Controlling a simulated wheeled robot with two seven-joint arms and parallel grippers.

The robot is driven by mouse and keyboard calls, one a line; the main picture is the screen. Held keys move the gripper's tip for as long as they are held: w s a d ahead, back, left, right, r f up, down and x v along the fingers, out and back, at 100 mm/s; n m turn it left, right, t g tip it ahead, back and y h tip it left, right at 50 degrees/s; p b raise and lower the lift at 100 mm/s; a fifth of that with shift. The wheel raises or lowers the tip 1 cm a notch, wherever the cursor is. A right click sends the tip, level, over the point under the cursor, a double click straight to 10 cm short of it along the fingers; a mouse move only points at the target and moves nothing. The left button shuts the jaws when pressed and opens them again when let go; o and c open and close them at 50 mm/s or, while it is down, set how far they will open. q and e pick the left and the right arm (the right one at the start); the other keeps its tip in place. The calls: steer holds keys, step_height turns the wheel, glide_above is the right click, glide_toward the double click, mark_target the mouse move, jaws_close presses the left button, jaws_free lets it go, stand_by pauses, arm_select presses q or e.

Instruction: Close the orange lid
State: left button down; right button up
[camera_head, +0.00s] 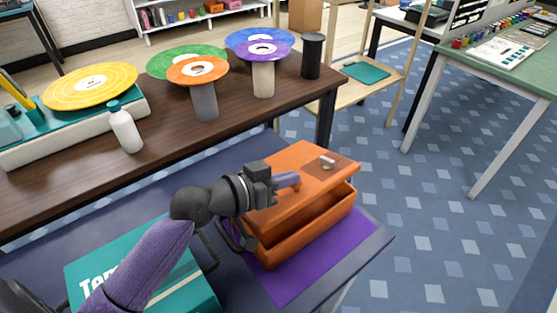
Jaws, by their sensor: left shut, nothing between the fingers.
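The orange box (306,234) stands on a purple mat (291,286) at the corner of the dark table. Its orange lid (318,184) is partly open, with a dark gap between the lid and the box along the front and right. A small pale handle or catch shows on top of the lid. My left gripper (294,181) comes in from the left and is shut and empty. Its fingertips are over the lid's left part; I cannot tell if they touch it. The gripper hides part of the lid and box's left side. My right gripper is not in view.
A teal box (86,267) with white lettering lies under my left arm. Behind, a brown table (162,137) holds a white bottle (125,128), coloured discs on stands and a black cylinder (313,56). Blue tiled floor is open to the right.

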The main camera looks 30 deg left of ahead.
mark_target(311, 187)
arm_select(q)
steer(key=shift+s+d+f+m+y+b, duration=0.2)
steer(key=shift+d+f+m, duration=0.15)
steer(key=shift+f, duration=0.2)
steer(key=shift+s+d+f+m+y+b, duration=0.15)
steer(key=shift+d+f+m, duration=0.2)
steer(key=shift+f, duration=0.4)
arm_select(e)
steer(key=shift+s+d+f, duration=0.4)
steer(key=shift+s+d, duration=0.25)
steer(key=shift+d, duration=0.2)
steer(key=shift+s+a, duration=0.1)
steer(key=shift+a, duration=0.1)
